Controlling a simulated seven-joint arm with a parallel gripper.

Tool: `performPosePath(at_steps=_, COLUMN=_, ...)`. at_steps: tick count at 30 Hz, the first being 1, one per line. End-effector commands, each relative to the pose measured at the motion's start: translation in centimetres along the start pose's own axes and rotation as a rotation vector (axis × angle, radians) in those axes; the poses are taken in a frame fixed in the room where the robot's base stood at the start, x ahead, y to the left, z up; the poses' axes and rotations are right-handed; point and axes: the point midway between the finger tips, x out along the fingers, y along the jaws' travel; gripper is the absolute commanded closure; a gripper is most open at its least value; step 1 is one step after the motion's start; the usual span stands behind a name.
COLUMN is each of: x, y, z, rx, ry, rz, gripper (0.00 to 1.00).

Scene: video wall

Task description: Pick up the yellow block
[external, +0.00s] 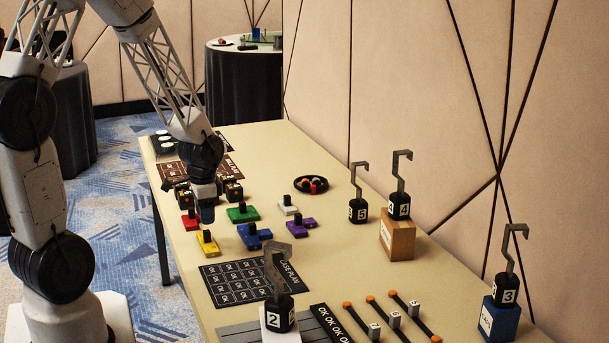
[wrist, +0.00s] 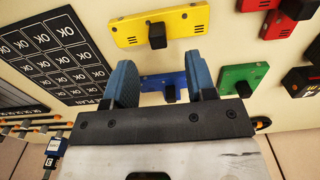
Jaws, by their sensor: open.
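The yellow block (external: 209,248) is a flat piece with a black knob on top, lying on the table's left side. In the wrist view the yellow block (wrist: 185,20) lies beyond my fingertips, near the top, with its knob towards me. My gripper (external: 206,213) hangs just above and behind the block in the external view. In the wrist view its two blue fingers (wrist: 162,80) are apart with nothing held between them. A blue block (wrist: 150,83) shows in the gap, below the fingers. The fingers do not touch the yellow block.
Blue (external: 249,241), green (external: 240,215), red (external: 188,224), purple (external: 305,225) and white (external: 286,210) knobbed blocks lie around it. A black printed mat (external: 240,283) lies in front. Numbered hooked weights, such as weight 5 (external: 358,212), stand right. Bare table (external: 335,265) lies between.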

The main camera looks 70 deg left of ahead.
Motion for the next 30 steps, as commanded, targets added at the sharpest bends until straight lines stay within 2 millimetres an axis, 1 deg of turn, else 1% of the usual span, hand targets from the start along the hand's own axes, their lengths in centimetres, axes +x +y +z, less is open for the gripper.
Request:
performPosePath(at_steps=1, x=0.5, y=0.0, z=0.0, rx=0.0, ry=-0.002, rz=0.001, gripper=0.49)
performPosePath(at_steps=4, x=0.9, y=0.0, z=0.0, rx=0.0, ry=-0.001, rz=0.001, gripper=0.49)
performPosePath(at_steps=14, x=1.1, y=0.0, z=0.0, rx=0.0, ry=0.0, rz=0.0, gripper=0.49)
performPosePath(at_steps=19, x=1.5, y=0.1, z=0.0, rx=0.0, ry=-0.001, rz=0.0, gripper=0.49)
performPosePath(at_steps=23, x=2.5, y=0.1, z=0.1, rx=0.0, ry=-0.002, rz=0.002, gripper=0.49)
performPosePath(at_steps=30, x=4.9, y=0.2, z=0.1, rx=0.0, ry=-0.002, rz=0.001, gripper=0.49)
